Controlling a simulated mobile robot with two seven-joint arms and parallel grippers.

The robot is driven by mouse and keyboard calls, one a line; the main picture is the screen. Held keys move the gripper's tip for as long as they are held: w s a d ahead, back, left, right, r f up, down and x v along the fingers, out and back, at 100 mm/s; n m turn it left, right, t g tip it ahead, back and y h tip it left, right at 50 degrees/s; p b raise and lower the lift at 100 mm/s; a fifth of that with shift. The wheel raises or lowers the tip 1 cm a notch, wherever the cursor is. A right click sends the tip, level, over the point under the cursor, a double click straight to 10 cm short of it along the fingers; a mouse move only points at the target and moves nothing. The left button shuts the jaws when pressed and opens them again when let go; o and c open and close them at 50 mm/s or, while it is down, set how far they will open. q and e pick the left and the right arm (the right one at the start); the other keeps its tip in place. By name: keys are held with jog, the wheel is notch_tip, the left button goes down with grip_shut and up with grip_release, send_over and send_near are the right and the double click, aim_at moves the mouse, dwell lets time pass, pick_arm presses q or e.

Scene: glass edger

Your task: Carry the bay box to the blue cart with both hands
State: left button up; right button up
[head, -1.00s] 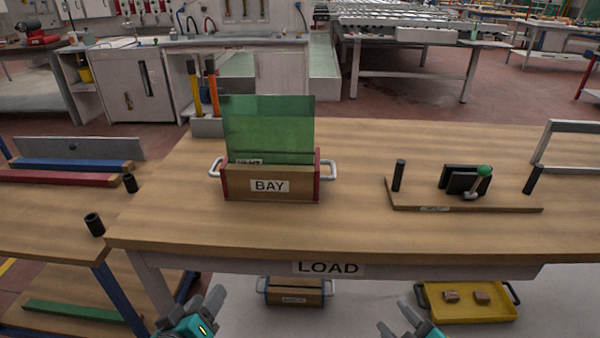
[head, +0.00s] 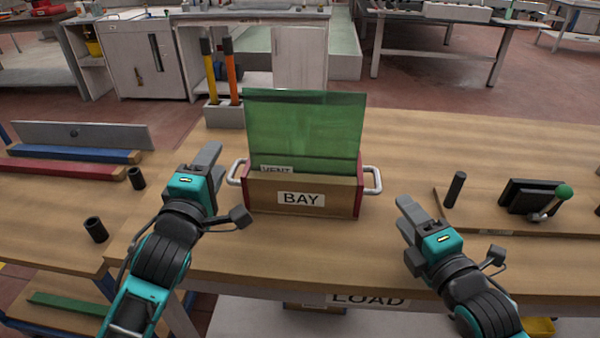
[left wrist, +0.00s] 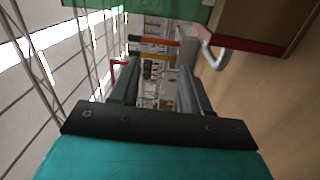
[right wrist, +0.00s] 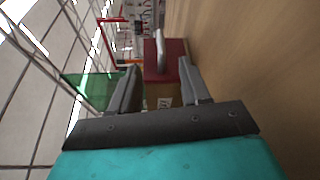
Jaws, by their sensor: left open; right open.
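The wooden BAY box (head: 338,200), with red ends and a green glass sheet (head: 305,125) standing in it, rests upright on the LOAD table (head: 420,160). My left gripper (head: 207,158) is open, left of the box's left handle (head: 236,173) and apart from it. The left wrist view shows this handle (left wrist: 209,48) right of the fingers. My right gripper (head: 408,212) is open, right of and nearer than the right handle (head: 374,180). In the right wrist view that handle (right wrist: 160,45) appears ahead, between the fingers. A cart with blue legs (head: 60,215) stands at the left.
On the cart lie blue and red rails (head: 65,168) and two dark cylinders (head: 95,230). A board with a black post (head: 455,190) and a green-knobbed clamp (head: 540,200) occupies the table's right.

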jog(key=shift+s, duration=0.2)
pick_arm(q)
send_near(232, 171)
jog(key=shift+w+d+f, duration=0.1)
jog(key=shift+w+f, duration=0.05)
jog(key=shift+w, duration=0.45)
jog(key=shift+w+d+f, duration=0.1)
jog(key=shift+w+f, duration=0.1)
jog(key=shift+w, duration=0.45)
pick_arm(e)
send_near(377, 175)
jog(key=x, duration=0.3)
jog(key=shift+w+f, duration=0.25)
pick_arm(q)
jog(key=w, duration=0.7)
jog(key=shift+w+d+r, duration=0.2)
jog(key=shift+w+d, duration=0.05)
pick_arm(e)
jog(key=x, duration=0.6)
jog(key=shift+w+a+f, duration=0.1)
jog(key=shift+w+a, duration=0.1)
pick_arm(q)
jog(key=shift+f, duration=0.1)
grip_shut()
pick_arm(e)
grip_shut()
pick_arm(q)
jog(key=shift+r, duration=0.3)
pick_arm(e)
jog(key=shift+r, duration=0.35)
